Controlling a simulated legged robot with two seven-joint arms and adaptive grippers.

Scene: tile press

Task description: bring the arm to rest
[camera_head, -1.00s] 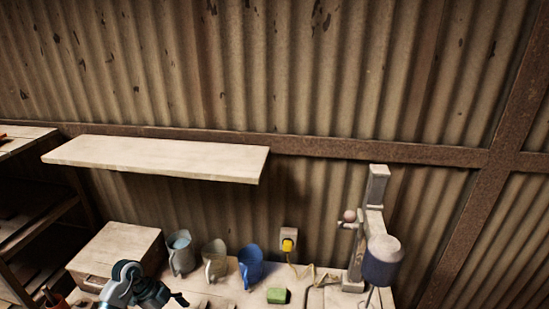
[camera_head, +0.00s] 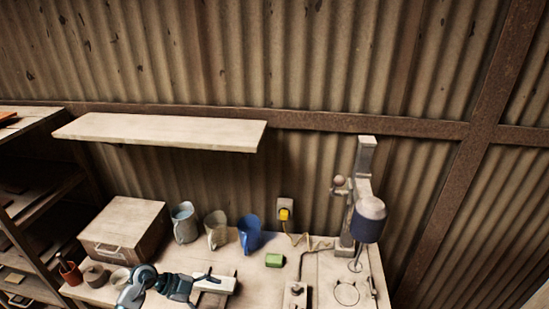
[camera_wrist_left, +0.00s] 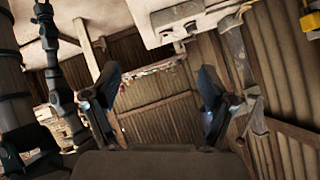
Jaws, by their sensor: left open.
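My left arm comes in at the bottom left of the head view, and its gripper (camera_head: 206,279) is over the front part of the workbench (camera_head: 248,285). In the left wrist view the two dark fingers of the gripper (camera_wrist_left: 160,88) stand wide apart with nothing between them. A pale block or board (camera_head: 215,285) shows beside the fingers in the head view; I cannot tell whether they touch it. My right gripper is not in view.
A press-like stand (camera_head: 366,215) stands at the right of the bench. A wooden box (camera_head: 122,228) is at left, under a wall shelf (camera_head: 160,131).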

